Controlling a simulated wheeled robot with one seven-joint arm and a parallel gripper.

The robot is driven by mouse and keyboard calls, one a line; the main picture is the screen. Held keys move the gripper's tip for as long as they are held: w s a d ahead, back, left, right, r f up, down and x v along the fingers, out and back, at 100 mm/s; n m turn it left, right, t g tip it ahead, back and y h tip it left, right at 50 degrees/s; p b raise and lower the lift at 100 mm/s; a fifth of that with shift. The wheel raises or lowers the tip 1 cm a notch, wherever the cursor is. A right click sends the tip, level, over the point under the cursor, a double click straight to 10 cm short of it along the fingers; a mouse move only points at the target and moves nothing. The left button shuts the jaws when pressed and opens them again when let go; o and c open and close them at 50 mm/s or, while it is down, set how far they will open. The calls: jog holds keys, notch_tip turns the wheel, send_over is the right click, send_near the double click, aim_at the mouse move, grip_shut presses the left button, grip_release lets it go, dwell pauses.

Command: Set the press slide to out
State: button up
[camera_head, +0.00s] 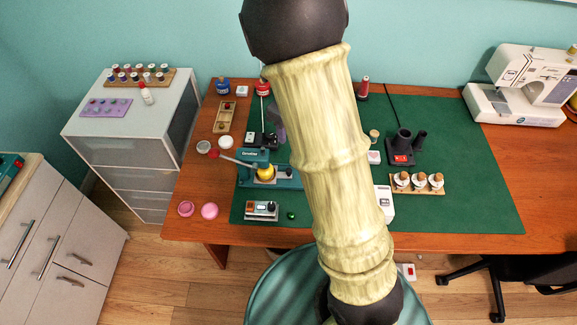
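The press (256,158) is a teal machine on the green mat, left of my arm. A lever with a red knob (213,153) sticks out to its left. A round yellow piece (265,173) sits at the middle of its base. The slide cannot be told clearly apart from the base at this size, so its position is unclear. My arm's pale, bamboo-patterned link crosses the middle of the view and hides the table just right of the press. My gripper is not visible.
The green mat (470,214) lies on a wooden table (190,180). A small device (262,210) lies in front of the press. Pink round pieces (209,211) are at left. A corked-bottle rack (418,184) and a sewing machine (520,88) are at right.

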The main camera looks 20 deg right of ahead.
aim_at(288, 169)
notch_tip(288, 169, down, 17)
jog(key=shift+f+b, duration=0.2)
jog(key=shift+b, duration=0.5)
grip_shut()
